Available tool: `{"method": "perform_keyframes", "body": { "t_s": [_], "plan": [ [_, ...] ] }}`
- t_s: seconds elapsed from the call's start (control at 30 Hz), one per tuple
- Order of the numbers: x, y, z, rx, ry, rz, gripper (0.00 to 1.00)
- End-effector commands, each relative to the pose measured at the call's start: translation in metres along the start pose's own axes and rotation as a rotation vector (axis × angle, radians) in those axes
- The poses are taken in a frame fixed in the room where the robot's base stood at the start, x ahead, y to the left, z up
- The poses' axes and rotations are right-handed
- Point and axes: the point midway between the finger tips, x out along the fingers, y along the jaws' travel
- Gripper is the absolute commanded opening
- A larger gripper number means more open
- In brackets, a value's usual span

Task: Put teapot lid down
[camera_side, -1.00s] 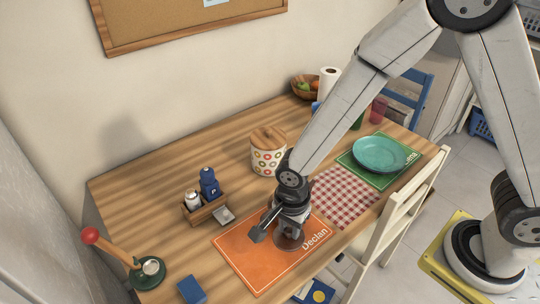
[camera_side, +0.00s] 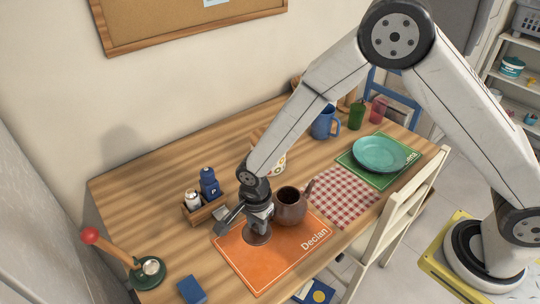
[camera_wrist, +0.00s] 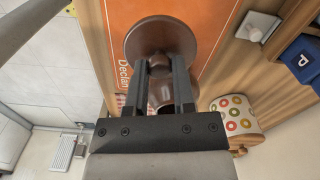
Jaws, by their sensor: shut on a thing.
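My gripper (camera_side: 257,217) is shut on the knob of the brown teapot lid (camera_side: 257,238), above the left part of the orange Declan placemat (camera_side: 255,272). In the wrist view the round lid (camera_wrist: 140,42) lies flat ahead of my fingertips (camera_wrist: 160,62), over the orange mat. I cannot tell whether the lid touches the mat. The brown teapot (camera_side: 291,208) stands upright and open-topped just right of my gripper, its spout towards the back right. In the wrist view it is partly hidden behind my fingers.
A wooden caddy (camera_side: 203,213) with blue and white shakers stands close behind-left of my gripper. A blue box (camera_side: 191,290) lies front left. The placemat's front is clear.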

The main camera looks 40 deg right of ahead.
Motion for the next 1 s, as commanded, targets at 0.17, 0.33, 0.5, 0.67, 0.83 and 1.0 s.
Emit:
{"method": "perform_keyframes", "body": {
  "t_s": [0.17, 0.33, 0.5, 0.67, 0.83, 1.0],
  "plan": [
    [0.016, -0.018, 0.002, 0.001, 0.0, 0.002, 0.0],
    [0.034, -0.033, 0.004, 0.001, 0.0, 0.001, 0.0],
    [0.049, -0.046, 0.005, 0.001, 0.0, 0.0, 0.0],
    [0.056, -0.052, 0.006, 0.001, 0.0, -0.001, 0.0],
    [0.058, -0.054, 0.006, 0.0, 0.0, -0.001, 0.0],
    [0.061, -0.056, 0.006, 0.0, 0.0, 0.0, 0.0]
  ]
}}
